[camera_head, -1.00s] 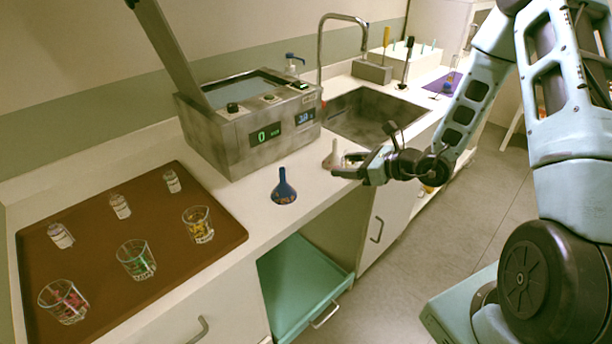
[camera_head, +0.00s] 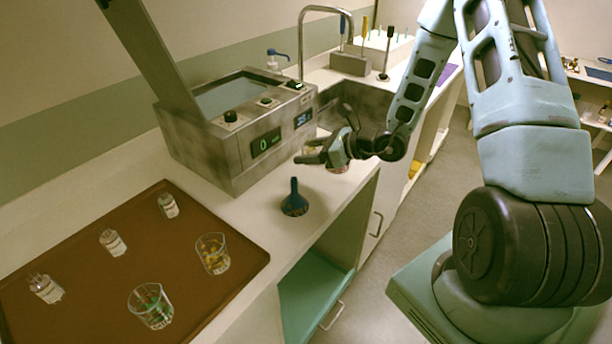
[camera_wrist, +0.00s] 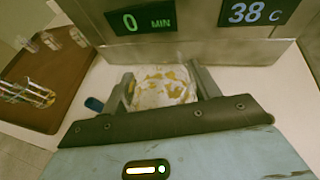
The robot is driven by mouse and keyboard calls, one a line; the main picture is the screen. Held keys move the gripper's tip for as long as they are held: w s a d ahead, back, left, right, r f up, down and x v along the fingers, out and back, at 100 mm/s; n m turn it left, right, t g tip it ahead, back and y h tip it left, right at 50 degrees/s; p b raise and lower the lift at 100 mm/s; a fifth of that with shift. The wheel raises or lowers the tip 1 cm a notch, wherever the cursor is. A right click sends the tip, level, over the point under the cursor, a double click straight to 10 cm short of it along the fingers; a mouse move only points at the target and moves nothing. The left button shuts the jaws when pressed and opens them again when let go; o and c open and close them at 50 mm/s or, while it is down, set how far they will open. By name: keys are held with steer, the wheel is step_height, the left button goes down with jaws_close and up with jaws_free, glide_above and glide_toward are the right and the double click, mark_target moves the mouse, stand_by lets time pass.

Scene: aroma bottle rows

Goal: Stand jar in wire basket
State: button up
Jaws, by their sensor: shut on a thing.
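A clear jar with yellow-brown bits (camera_wrist: 163,86) sits between the two fingers of my gripper (camera_wrist: 163,82) in the wrist view. My gripper (camera_head: 312,155) is shut on it in front of the steel water bath, above the counter. In the head view the jar is mostly hidden by the fingers. The steel bath (camera_head: 190,145) stands on the counter with its lid raised and pale water (camera_head: 228,92) inside. Its displays read 0 MIN and 38 C in the wrist view. I cannot make out a wire basket in either view.
A blue flask-shaped item (camera_head: 294,200) stands on the counter below my gripper. A brown tray (camera_head: 105,280) at left holds small labelled bottles (camera_head: 113,242) and glasses with coloured bits (camera_head: 150,304). A sink (camera_head: 352,100) with a tall tap (camera_head: 301,45) lies behind.

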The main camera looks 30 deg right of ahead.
mark_target(310, 182)
steer(key=shift+f+p, duration=0.6)
steer(key=shift+f, duration=3.25)
steer(key=shift+f, duration=0.1)
steer(key=shift+f, duration=0.15)
steer(key=o, duration=1)
steer(key=shift+r, duration=0.2)
